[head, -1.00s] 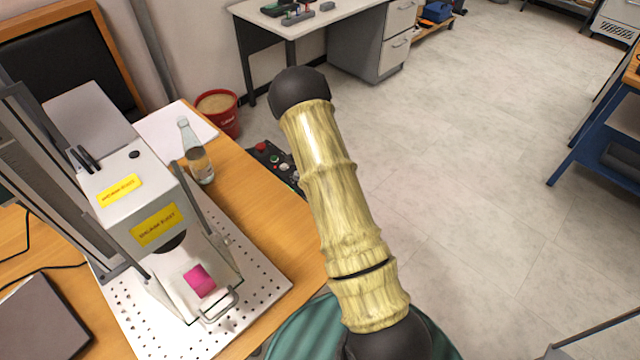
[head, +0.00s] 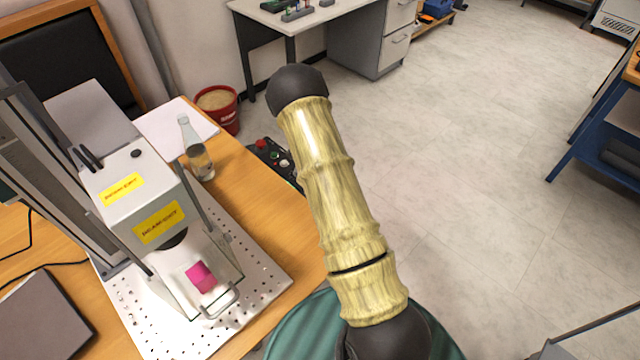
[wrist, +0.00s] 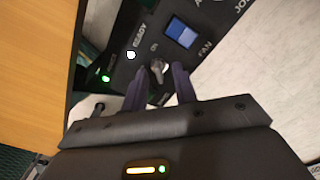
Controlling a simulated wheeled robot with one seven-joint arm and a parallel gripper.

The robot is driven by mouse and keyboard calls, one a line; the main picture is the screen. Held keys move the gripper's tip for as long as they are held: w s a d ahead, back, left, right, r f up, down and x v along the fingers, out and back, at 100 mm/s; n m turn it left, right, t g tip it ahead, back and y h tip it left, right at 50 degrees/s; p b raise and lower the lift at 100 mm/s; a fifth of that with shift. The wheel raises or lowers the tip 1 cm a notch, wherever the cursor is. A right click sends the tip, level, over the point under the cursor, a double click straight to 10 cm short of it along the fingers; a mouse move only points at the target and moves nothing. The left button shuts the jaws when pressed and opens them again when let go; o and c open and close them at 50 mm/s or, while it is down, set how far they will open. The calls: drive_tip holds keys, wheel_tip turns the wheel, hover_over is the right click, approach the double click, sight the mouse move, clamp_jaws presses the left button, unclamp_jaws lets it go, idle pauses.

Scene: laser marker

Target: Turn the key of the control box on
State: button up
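The control box (head: 262,151) is a black panel at the right edge of the wooden desk, partly hidden by my arm in the head view. In the wrist view, its dark face (wrist: 128,42) carries a "READY" label, lit indicators and a small blue screen. The metallic key (wrist: 157,67) sits in a switch on this panel. My gripper (wrist: 160,70) is open, with one dark finger on each side of the key. Whether either finger touches it I cannot tell. The gripper is hidden in the head view.
The laser marker (head: 150,200) stands on a perforated plate (head: 262,275) at the left, with a pink block (head: 201,276) in it. A glass bottle (head: 198,160) stands on the desk close to the control box. A red bucket (head: 218,108) is behind.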

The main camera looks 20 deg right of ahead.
wheel_tip(320, 180, up, 17)
drive_tip(key=shift+r+p, duration=0.2)
drive_tip(key=shift+p, duration=0.1)
idle(0.4)
idle(0.3)
drive_tip(key=s+a+r+n+t+p, duration=0.1)
drive_tip(key=s+a+r+n+p, duration=0.3)
drive_tip(key=s+r+n, duration=0.4)
drive_tip(key=s+a+r+n+t+p, duration=0.1)
drive_tip(key=s+a+r+n+p, duration=0.4)
drive_tip(key=s+n, duration=0.9)
wheel_tip(320, 180, up, 4)
drive_tip(key=shift+a+f+n+t, duration=0.1)
drive_tip(key=shift+a+n+t, duration=0.25)
drive_tip(key=shift+a, duration=0.7)
